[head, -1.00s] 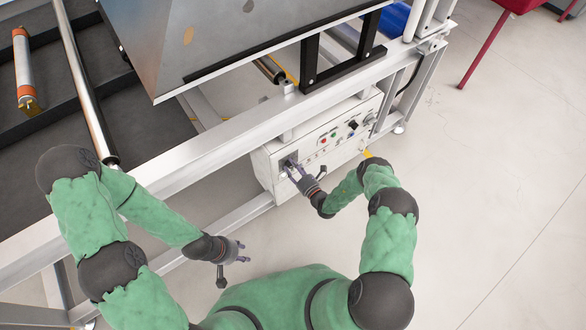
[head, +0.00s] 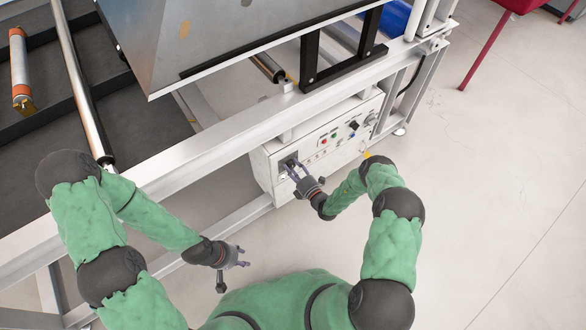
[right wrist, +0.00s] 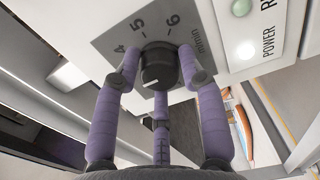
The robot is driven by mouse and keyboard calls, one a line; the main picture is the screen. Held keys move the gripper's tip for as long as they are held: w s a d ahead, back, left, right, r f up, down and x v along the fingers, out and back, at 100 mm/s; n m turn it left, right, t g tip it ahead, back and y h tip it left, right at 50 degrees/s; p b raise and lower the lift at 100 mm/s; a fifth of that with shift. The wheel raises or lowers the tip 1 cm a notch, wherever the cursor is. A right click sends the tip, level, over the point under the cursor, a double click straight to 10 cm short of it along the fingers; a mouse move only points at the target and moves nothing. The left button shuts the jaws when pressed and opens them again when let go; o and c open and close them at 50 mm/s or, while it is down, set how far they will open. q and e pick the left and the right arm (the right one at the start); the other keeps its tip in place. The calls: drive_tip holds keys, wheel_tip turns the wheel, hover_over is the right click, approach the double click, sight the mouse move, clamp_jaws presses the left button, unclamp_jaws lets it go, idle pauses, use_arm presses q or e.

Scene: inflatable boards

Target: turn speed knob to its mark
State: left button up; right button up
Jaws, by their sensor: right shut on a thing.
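The speed knob (right wrist: 157,68) is black with a white pointer line, on a grey dial plate (right wrist: 110,40) that shows the numbers 4, 5 and 6. In the right wrist view the pointer line points toward the lower left, away from the numbers in view. My right gripper (right wrist: 160,82) is shut on the knob, with purple fingers on either side of it and one below. In the head view my right gripper (head: 296,169) is at the left end of the white control box (head: 262,165). My left gripper (head: 242,257) is empty, its fingers apart, away from the box.
The control box also bears red and green buttons (head: 323,141) and a black knob (head: 353,125). A silver frame beam (head: 200,137) runs above the box. A red-legged chair (head: 482,50) stands at the upper right. The floor at right is clear.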

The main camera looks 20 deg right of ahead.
drive_tip(key=m, duration=0.4)
drive_tip(key=shift+s+a, duration=0.1)
drive_tip(key=shift+a, duration=0.15)
drive_tip(key=m, duration=0.5)
drive_tip(key=shift+m, duration=0.3)
drive_tip(key=o, duration=1.2)
drive_tip(key=shift+c, duration=0.2)
drive_tip(key=shift+d, duration=0.1)
drive_tip(key=shift+d, duration=0.1)
drive_tip(key=v, duration=1.1)
drive_tip(key=shift+s, duration=0.4)
